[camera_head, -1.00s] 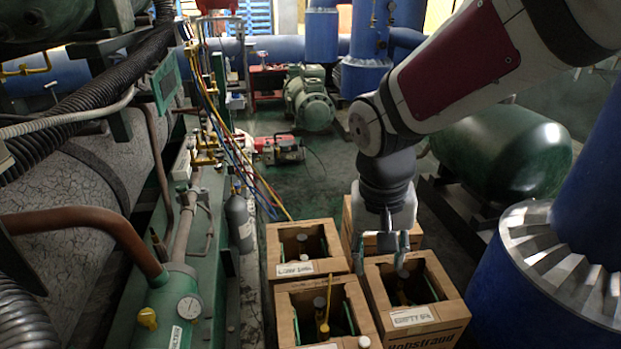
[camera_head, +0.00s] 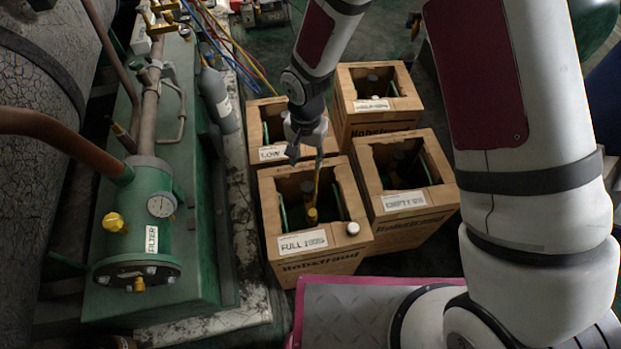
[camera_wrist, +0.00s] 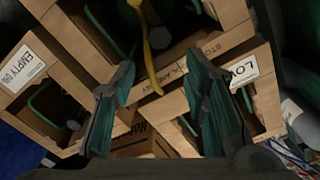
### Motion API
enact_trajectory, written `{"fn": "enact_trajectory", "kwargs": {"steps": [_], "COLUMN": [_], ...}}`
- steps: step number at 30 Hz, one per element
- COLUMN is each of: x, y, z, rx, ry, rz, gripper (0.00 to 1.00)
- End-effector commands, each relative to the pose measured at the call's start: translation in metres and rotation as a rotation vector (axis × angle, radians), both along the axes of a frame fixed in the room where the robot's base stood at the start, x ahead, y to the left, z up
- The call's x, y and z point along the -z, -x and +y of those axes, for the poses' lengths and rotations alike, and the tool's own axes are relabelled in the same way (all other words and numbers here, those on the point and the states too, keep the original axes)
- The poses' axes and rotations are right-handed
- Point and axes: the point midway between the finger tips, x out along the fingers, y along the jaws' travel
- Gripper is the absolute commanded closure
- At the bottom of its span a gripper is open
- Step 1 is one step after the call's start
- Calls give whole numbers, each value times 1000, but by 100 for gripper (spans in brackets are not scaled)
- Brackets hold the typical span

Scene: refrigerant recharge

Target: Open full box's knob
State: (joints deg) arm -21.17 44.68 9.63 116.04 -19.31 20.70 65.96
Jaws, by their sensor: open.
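The full box (camera_head: 350,190) is an open-topped cardboard box labelled FULL. It stands nearest in the cluster of boxes, with a dark cylinder inside. A yellow hose (camera_head: 318,182) rises from a yellow fitting (camera_head: 312,214) inside it. A round grey knob (camera_head: 307,187) shows in the opening, partly shaded. My gripper (camera_head: 305,152) is above the far side of this box, apart from the knob. In the wrist view, my gripper (camera_wrist: 166,78) has its fingers wide apart with nothing held. There, a grey knob (camera_wrist: 158,38) and the yellow hose (camera_wrist: 147,55) lie beyond the fingertips.
The low box (camera_head: 258,115) stands behind, the empty box (camera_head: 440,190) to the right, and another box (camera_head: 398,112) behind that. Green machinery with a gauge (camera_head: 162,204) stands at left.

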Motion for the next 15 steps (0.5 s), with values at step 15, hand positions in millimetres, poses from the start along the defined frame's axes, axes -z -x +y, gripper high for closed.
{"fn": "enact_trajectory", "kwargs": {"steps": [15], "x": [97], "y": [1], "z": [-1], "rx": [-1], "ry": [2], "rz": [2], "gripper": [59]}}
